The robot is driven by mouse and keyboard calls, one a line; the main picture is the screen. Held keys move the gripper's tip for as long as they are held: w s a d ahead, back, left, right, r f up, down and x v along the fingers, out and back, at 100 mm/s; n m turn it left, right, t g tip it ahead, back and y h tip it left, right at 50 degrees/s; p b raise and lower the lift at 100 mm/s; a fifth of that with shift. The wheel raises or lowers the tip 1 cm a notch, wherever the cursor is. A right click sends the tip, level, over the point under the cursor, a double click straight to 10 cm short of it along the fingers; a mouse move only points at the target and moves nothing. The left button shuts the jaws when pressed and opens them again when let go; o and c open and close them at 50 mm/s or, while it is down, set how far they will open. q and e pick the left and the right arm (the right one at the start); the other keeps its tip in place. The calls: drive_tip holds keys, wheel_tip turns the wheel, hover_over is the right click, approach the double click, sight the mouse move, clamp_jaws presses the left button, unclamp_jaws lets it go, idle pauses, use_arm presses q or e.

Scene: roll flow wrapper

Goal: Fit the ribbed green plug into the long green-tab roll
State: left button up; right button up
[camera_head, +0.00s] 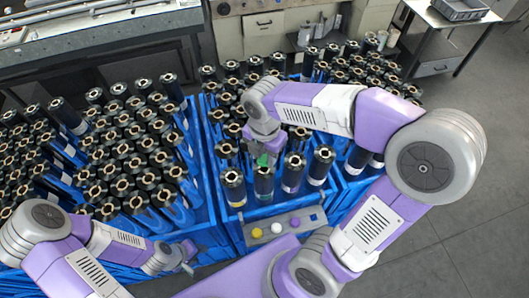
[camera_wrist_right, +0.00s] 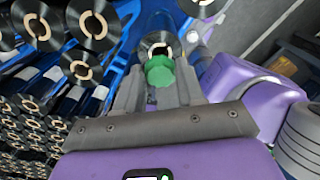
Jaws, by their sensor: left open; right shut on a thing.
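The ribbed green plug (camera_head: 264,160) is held between the fingers of my right gripper (camera_head: 263,148), above the front row of rolls in the middle blue crate. In the right wrist view the green plug (camera_wrist_right: 160,70) sits between the two grey fingers (camera_wrist_right: 160,88), in front of a dark roll end (camera_wrist_right: 156,42). The dark upright roll (camera_head: 264,185) directly below the plug shows a greenish band near its bottom, partly unclear; I cannot tell whether the plug touches its end. My left gripper (camera_head: 188,256) is open and empty at the lower left.
Other rolls stand close on both sides, one with a yellow tab (camera_head: 234,188). A grey tray (camera_head: 278,228) at the crate's front holds yellow and white round pieces and a blue square. Packed crates of rolls lie left and behind. Floor at right (camera_head: 480,190) is clear.

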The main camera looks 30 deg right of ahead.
sight(264, 157)
idle(0.7)
drive_tip(key=o, duration=0.7)
drive_tip(key=shift+r+p, duration=3.85)
drive_tip(key=shift+r, duration=1.65)
